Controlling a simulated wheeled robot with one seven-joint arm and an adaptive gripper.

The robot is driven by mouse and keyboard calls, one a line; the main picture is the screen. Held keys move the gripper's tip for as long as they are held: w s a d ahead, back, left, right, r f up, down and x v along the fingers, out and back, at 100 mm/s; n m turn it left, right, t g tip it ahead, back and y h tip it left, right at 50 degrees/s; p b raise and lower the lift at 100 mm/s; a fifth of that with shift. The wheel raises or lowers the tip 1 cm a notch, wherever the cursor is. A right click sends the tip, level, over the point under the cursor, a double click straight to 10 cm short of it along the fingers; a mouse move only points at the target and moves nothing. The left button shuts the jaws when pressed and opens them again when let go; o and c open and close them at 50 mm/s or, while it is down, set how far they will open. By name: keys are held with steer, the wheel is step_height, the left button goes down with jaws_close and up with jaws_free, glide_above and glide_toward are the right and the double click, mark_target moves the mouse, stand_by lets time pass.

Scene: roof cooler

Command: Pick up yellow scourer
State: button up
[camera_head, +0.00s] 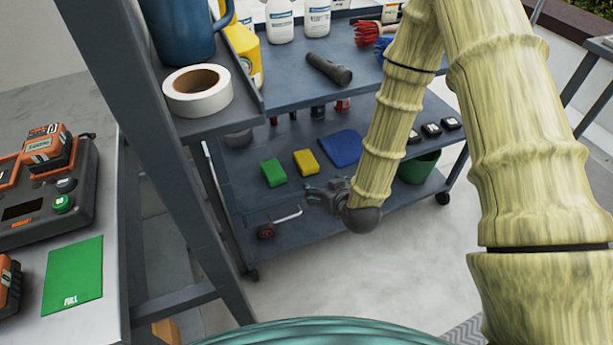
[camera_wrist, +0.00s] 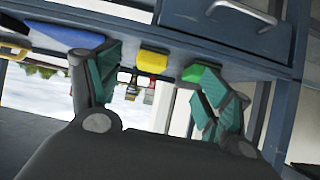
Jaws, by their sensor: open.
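The yellow scourer (camera_head: 305,162) lies on the lower shelf of the grey cart in the head view, between a green scourer (camera_head: 273,172) and a blue cloth (camera_head: 341,147). My gripper (camera_head: 325,195) is in front of it, on the near side and apart from it. In the wrist view, the yellow scourer (camera_wrist: 152,62) shows between the two fingers of my gripper (camera_wrist: 154,68), which are spread wide and empty. The green scourer (camera_wrist: 205,76) shows by the right finger and the blue cloth (camera_wrist: 55,37) beyond the left finger.
The cart's upper shelf (camera_head: 290,91) overhangs the scourers and holds bottles and a flashlight (camera_head: 329,70). A red-wheeled tool (camera_head: 266,231) lies at the lower shelf's front left. A grey post (camera_head: 160,140) rises at left.

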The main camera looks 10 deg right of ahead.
mark_target(308, 161)
steer(key=w+b, duration=0.2)
steer(key=w, duration=0.1)
steer(key=w+f+t+b, duration=0.1)
steer(key=w, duration=0.2)
steer(key=w+a+f+t+b, duration=0.1)
steer(key=w+b, duration=0.1)
steer(key=w, duration=0.1)
steer(key=shift+w+b, duration=0.3)
steer(key=shift+r+b+x, duration=0.15)
steer(key=shift+b+x, duration=0.3)
steer(key=shift+x, duration=0.9)
steer(key=shift+r+b+x, duration=0.15)
steer(key=shift+b+x, duration=0.3)
steer(key=shift+x, duration=0.9)
steer(key=shift+w, duration=0.15)
steer(key=c, duration=1)
